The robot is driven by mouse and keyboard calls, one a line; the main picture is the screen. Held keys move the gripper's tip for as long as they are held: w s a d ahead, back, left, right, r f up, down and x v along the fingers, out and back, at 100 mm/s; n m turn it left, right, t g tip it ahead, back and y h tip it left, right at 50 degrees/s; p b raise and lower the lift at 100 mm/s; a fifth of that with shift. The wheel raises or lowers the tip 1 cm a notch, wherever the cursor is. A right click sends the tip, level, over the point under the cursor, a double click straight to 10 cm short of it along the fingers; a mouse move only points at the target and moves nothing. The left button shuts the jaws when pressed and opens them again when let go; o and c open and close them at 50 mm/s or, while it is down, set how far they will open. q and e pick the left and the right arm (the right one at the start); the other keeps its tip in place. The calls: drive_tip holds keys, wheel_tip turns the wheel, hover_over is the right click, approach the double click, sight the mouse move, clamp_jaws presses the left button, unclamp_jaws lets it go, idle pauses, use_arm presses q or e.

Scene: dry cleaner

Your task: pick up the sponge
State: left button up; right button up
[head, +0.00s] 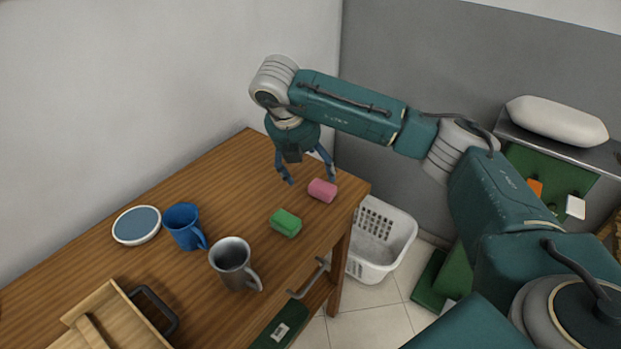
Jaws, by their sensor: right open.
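Two small blocks lie on the wooden table. One is a green block (286,222) with a sponge-like shape, and the other is a pink block (322,190) near the table's right corner. I cannot tell for certain which is the sponge. My right gripper (311,180) points down with its fingers spread and nothing between them. It is above the table's back right part, just behind and slightly left of the pink block, with the right fingertip close to it. The green block is farther toward the front. My left gripper is not in view.
On the wooden table (215,188) stand a blue mug (184,227), a grey metal mug (233,262), a round blue-topped dish (137,225) and a wooden tray (98,316). A white basket (378,248) stands on the floor right of the table. A wall rises behind.

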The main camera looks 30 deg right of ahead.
sight(322, 186)
drive_tip(key=b+x, duration=0.3)
drive_tip(key=x, duration=0.2)
drive_tip(key=shift+s+d+f, duration=0.1)
drive_tip(key=shift+d+f, duration=0.05)
drive_tip(key=shift+d, duration=0.05)
drive_tip(key=shift+d+f, duration=0.15)
drive_tip(key=shift+f, duration=0.1)
drive_tip(key=b+x, duration=0.1)
drive_tip(key=x, duration=0.1)
drive_tip(key=b+x, duration=0.1)
drive_tip(key=x, duration=0.1)
drive_tip(key=shift+d+f, duration=0.1)
drive_tip(key=shift+d, duration=0.25)
drive_tip(key=shift+f, duration=0.1)
drive_tip(key=shift+c, duration=0.3)
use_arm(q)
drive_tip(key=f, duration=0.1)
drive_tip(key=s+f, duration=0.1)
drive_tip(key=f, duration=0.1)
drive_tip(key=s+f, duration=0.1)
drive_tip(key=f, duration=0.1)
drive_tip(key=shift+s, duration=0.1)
use_arm(e)
drive_tip(key=c, duration=1.1)
